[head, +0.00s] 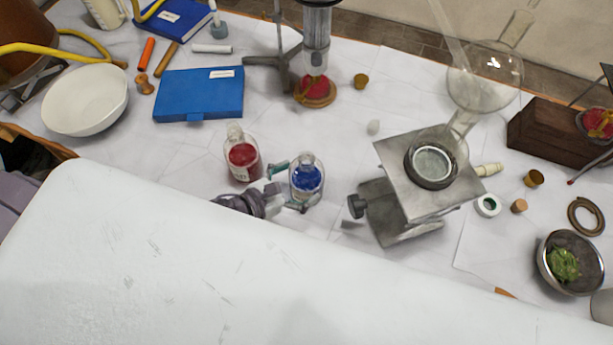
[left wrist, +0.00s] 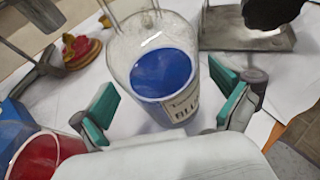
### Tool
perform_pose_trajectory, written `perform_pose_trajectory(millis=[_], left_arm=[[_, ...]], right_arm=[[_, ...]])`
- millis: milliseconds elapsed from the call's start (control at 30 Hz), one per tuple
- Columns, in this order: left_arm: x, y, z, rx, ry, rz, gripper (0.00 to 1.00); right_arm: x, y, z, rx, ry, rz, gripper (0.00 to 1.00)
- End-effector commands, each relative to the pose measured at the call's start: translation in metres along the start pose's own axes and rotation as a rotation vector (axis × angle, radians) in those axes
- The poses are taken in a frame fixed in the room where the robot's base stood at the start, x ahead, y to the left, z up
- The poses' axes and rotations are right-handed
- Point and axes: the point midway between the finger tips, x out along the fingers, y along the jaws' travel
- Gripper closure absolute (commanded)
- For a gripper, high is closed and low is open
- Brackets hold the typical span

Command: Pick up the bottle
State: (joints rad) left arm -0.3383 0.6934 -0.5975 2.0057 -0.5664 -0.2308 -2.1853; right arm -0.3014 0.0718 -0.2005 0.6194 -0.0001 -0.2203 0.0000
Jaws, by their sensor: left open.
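A clear glass bottle of blue liquid (head: 306,181) stands on the white table. It also shows in the left wrist view (left wrist: 165,75), with a label ending in "BLU". A similar bottle of red liquid (head: 242,158) stands to its left, partly visible in the left wrist view (left wrist: 45,155). My left gripper (head: 290,185) is open, with its green-padded fingers (left wrist: 168,108) on either side of the blue bottle. My large white body part hides the near table edge. My right gripper is not in view.
A metal lab jack (head: 393,152) stands close right of the blue bottle. A blue case (head: 199,93) and a white bowl (head: 85,99) lie at the left. A stand (head: 281,60) is behind. A metal bowl (head: 571,288) is at the far right.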

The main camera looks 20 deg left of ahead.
Motion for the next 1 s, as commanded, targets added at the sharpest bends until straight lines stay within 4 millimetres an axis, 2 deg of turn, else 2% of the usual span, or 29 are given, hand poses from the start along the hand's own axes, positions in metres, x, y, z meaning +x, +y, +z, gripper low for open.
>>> perform_pose_trajectory(millis=[167,433,933,1000], left_arm=[[0.021,0.000,0.002,-0.001,-0.001,0.000,0.00],[0.023,0.000,0.000,0.000,0.001,-0.001,0.02],[0.022,0.000,0.000,0.000,0.001,-0.001,0.85],[0.022,0.000,0.003,0.001,-0.005,-0.002,0.86]], right_arm=[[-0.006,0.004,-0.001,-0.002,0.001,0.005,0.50],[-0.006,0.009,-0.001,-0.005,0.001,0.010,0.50],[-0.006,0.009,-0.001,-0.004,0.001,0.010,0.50],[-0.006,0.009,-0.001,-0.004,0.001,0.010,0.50]])
